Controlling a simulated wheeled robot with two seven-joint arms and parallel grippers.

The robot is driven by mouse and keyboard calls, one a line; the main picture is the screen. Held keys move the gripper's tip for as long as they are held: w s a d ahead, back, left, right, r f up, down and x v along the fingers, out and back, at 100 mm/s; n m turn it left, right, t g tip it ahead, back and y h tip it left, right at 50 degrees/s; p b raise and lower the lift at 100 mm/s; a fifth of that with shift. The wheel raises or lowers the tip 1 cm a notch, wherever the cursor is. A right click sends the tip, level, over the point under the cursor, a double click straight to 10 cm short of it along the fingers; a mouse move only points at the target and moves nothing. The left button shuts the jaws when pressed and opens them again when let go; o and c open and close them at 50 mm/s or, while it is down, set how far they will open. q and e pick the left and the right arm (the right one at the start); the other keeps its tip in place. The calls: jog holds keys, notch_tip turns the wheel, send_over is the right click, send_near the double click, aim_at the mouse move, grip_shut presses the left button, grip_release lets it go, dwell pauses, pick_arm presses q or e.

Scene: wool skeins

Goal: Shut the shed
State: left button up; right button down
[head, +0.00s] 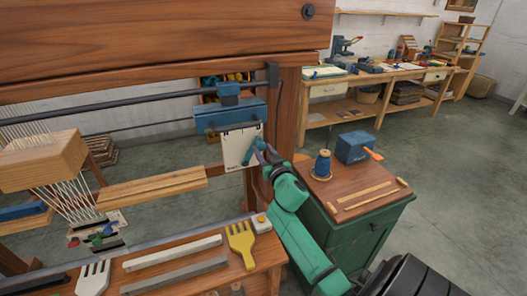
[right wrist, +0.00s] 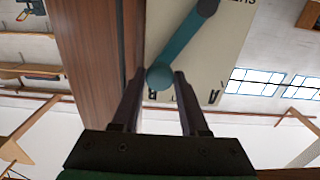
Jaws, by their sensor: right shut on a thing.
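A loom fills the left of the head view. Its pale lettered plate (head: 236,150) hangs below a blue box (head: 230,116) at the right post. A teal lever (right wrist: 183,42) with a round knob lies across this plate (right wrist: 222,62) in the right wrist view. It slants from a dark pivot at the top to the knob lower left. Part of the word "SHUT" shows near the pivot. My right gripper (right wrist: 157,78) has its fingers on either side of the knob and is shut on it. White warp threads (head: 62,200) slant at the left; whether the shed is open is unclear.
A green cabinet (head: 368,226) stands right of my arm, with a blue spool (head: 322,165) and a blue box (head: 354,147) on top. The loom's front bench (head: 205,283) holds a yellow comb (head: 241,243). Open floor lies behind.

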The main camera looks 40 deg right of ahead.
jog(key=shift+a, duration=0.1)
dwell(0.7)
jog(key=shift+w+a+r+n, duration=0.25)
jog(key=shift+a+n, duration=0.5)
jog(key=shift+n, duration=0.2)
jog(key=shift+w+a+r+n, duration=0.1)
jog(key=shift+w+a+n, duration=0.15)
jog(key=shift+a+n, duration=0.6)
jog(key=shift+w+a+r+n, duration=0.25)
jog(key=shift+a+n, duration=0.35)
jog(key=shift+n, duration=0.5)
jog(key=shift+c, duration=2.1)
grip_release()
